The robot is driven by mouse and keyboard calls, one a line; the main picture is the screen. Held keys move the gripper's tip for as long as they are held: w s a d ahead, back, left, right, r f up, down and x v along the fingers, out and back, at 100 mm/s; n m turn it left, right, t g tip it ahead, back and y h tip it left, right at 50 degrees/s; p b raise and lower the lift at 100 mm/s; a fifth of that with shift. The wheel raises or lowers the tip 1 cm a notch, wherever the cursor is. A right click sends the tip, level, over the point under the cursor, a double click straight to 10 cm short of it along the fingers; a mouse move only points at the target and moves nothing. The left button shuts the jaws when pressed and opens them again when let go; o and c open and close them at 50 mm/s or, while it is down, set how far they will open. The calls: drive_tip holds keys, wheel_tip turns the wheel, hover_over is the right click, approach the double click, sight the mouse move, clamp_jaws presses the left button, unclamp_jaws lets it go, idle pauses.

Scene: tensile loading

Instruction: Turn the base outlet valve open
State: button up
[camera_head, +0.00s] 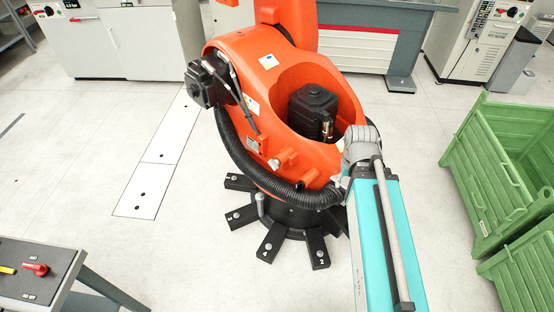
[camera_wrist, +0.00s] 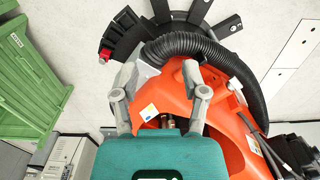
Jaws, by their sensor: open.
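I cannot make out for sure which part is the base outlet valve. A red turning handle (camera_head: 35,268) sits on a dark labelled panel at the lower left of the head view, far from my gripper. My grey gripper (camera_head: 358,148) is at the right side of a large orange machine (camera_head: 300,85). In the wrist view, the two fingers of my gripper (camera_wrist: 158,88) are apart, with the orange machine (camera_wrist: 230,140) behind them. A small metal fitting (camera_wrist: 167,122) shows low between the fingers. No held object shows; I cannot tell whether the fingers touch the machine.
A black ribbed hose (camera_head: 255,175) wraps the orange machine above its black spread feet (camera_head: 268,242). Green crates (camera_head: 500,175) stand at the right. Grey cabinets (camera_head: 135,40) line the back. The pale floor (camera_head: 100,130) at left is largely clear.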

drive_tip(key=shift+w+a, duration=0.25)
drive_tip(key=shift+w, duration=0.1)
drive_tip(key=w+a+f+n+t+h+b, duration=0.1)
drive_tip(key=w+a+f+t+h+b, duration=0.2)
drive_tip(key=f+b, duration=0.4)
drive_tip(key=w+a+f+h+b, duration=0.3)
drive_tip(key=w+a+f+b, duration=0.2)
drive_tip(key=b, duration=0.4)
drive_tip(key=w+a+f+n+t+h+b, duration=0.1)
drive_tip(key=w+a+f+t+h+b, duration=0.2)
drive_tip(key=f+b, duration=0.4)
drive_tip(key=w+a+f+t+h+b, duration=0.1)
drive_tip(key=a+t+b, duration=0.1)
drive_tip(key=a+b, duration=0.4)
drive_tip(key=w+a+f+n+t+h+b, duration=0.1)
drive_tip(key=a+f+t+b, duration=0.1)
drive_tip(key=a+b, duration=0.5)
drive_tip(key=w+a+f+t+b, duration=0.1)
drive_tip(key=a+f+t+b, duration=0.1)
drive_tip(key=a+b, duration=0.5)
drive_tip(key=a+t, duration=0.1)
drive_tip(key=a, duration=0.1)
drive_tip(key=shift+w+a+f+n+t+h, duration=0.15)
drive_tip(key=shift+w+a+n+t+h, duration=0.15)
drive_tip(key=shift+n+h, duration=0.1)
